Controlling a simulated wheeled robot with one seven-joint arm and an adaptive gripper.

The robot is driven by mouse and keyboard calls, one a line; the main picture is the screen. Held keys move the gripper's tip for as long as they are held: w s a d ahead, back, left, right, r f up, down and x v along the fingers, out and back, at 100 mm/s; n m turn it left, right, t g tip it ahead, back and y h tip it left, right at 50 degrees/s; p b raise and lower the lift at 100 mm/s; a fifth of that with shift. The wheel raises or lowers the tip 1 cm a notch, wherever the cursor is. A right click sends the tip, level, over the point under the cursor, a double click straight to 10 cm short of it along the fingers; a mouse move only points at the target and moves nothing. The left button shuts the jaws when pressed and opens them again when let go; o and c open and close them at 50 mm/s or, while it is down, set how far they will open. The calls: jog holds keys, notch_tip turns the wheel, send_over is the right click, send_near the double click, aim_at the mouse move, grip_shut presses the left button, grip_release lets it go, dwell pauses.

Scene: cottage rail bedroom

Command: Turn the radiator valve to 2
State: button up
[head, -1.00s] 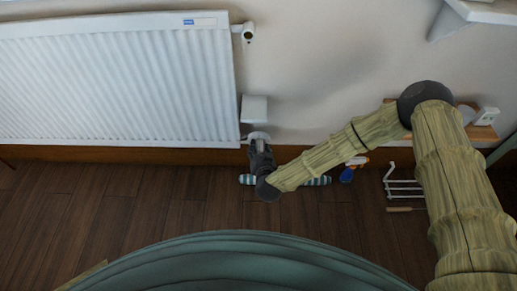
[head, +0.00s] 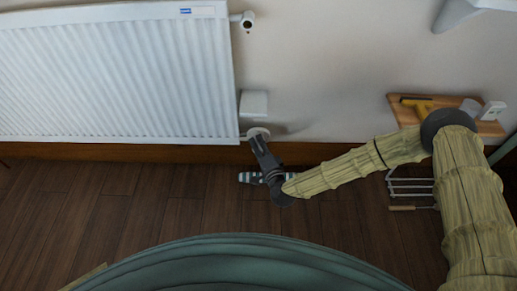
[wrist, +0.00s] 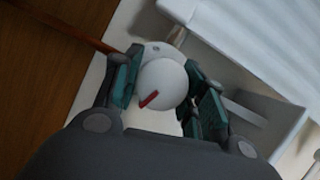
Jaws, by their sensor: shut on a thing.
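The white radiator (head: 110,80) hangs on the wall at the left in the head view. Its valve (head: 258,132) is a round white knob at the radiator's lower right corner, partly hidden by my gripper. In the wrist view the knob (wrist: 165,82) has a red mark on its face, and no number on it can be read. My gripper (head: 256,140) is shut on the knob, with one finger on each side of it; in the wrist view the fingers (wrist: 162,95) flank it closely.
A white box (head: 254,103) is on the wall just above the valve. A striped thing (head: 250,178) lies on the floor below. A wooden shelf (head: 405,112) and a white wire rack (head: 405,185) are at the right. The floor (head: 170,205) at the left is clear.

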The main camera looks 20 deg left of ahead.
jog(key=shift+d+m+b, duration=0.1)
jog(key=shift+m+b, duration=0.35)
jog(key=shift+m, duration=0.25)
jog(key=shift+t+y, duration=0.3)
jog(key=o, duration=1)
jog(key=v, duration=1.2)
